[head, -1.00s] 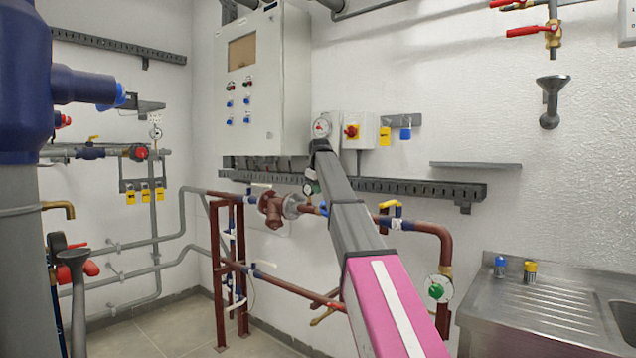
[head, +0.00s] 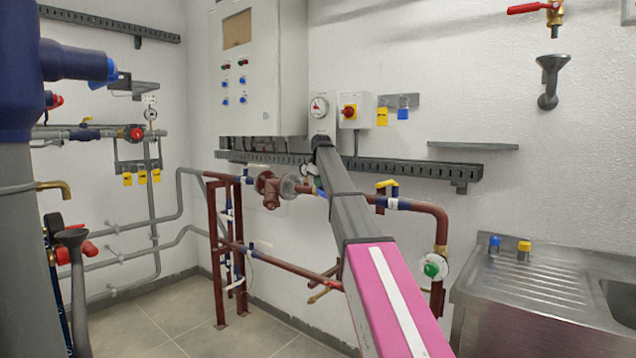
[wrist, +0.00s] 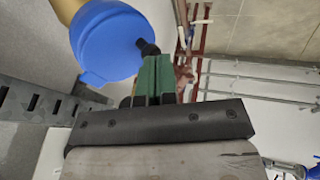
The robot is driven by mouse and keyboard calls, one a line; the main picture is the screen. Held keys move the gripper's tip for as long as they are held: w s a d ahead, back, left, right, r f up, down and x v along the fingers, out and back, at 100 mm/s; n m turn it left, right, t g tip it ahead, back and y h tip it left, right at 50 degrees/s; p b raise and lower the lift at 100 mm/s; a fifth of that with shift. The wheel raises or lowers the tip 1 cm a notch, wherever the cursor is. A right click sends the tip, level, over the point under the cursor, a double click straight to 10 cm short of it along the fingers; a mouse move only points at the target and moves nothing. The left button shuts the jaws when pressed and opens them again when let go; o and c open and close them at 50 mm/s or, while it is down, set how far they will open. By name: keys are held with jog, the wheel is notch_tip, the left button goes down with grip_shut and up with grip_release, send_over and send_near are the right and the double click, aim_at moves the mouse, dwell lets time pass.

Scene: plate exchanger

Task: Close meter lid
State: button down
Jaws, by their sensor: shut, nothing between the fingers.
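The meter's blue round cover (wrist: 105,42) fills the upper left of the wrist view, with a brass-coloured body behind it at the top edge. I cannot tell from this angle how far the lid stands open. My gripper (wrist: 152,70), with green fingers, is shut and empty just right of the blue cover. A dark rounded piece lies between the fingers and the cover's edge; whether they touch is unclear.
A slotted grey rail (head: 400,172) runs along the wall behind my arm. Red-brown pipes (head: 420,208) with a valve pass below it. A white control cabinet (head: 262,70) hangs above, and a steel sink (head: 540,290) stands at right. The floor at lower left is partly clear.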

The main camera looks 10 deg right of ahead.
jog(key=shift+w+d+f, duration=0.15)
jog(key=shift+d+f, duration=0.05)
jog(key=shift+f, duration=0.25)
jog(key=shift+w+r, duration=0.1)
jog(key=shift+r, duration=0.65)
